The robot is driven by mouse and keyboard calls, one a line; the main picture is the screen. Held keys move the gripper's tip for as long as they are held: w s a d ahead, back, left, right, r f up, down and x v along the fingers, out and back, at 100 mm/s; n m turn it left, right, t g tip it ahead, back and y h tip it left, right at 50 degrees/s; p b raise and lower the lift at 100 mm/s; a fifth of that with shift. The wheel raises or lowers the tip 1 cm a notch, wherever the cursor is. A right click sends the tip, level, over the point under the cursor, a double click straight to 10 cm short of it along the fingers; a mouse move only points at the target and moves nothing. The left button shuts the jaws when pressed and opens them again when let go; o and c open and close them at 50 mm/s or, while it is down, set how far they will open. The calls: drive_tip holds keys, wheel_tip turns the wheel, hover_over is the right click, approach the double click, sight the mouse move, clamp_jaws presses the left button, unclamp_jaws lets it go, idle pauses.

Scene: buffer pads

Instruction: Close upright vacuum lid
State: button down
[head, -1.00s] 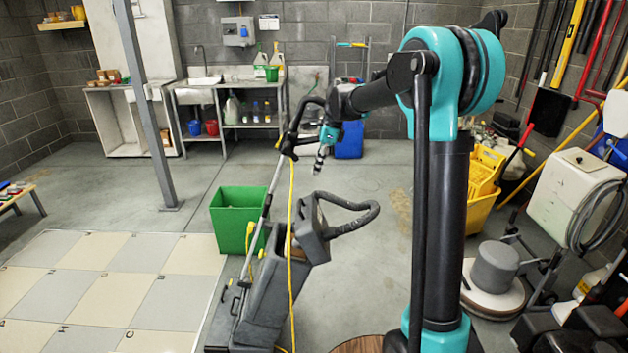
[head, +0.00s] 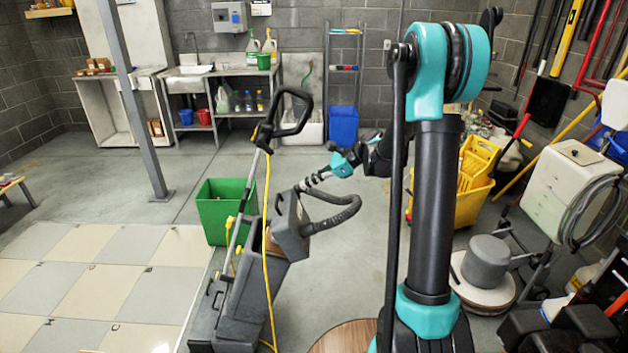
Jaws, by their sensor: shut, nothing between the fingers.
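The upright vacuum's dark grey body (head: 250,302) stands tilted at the lower middle, with a handle loop (head: 292,112) at the top. Its lid (head: 288,228) is raised at an angle above the body, open, with a ribbed black hose (head: 342,218) curving out to its right. My gripper (head: 302,186) is shut and empty. Its tips are at the lid's upper edge, pointing left and down; I cannot tell whether they touch it. The lid's hinge is hard to make out.
A yellow cord (head: 266,215) hangs down from the handle past the body. A green bin (head: 222,210) stands just behind left. A yellow mop bucket (head: 470,185) and a floor polisher (head: 487,265) are to the right. Pale floor tiles (head: 90,270) lie left.

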sight(278, 199)
drive_tip(key=x, duration=0.9)
drive_tip(key=a+f+h, duration=0.3)
drive_tip(key=a+h, duration=0.1)
drive_tip(key=a, duration=0.6)
drive_tip(key=shift+w+f, duration=0.15)
drive_tip(key=shift+f, duration=0.15)
drive_tip(key=shift+a, duration=0.1)
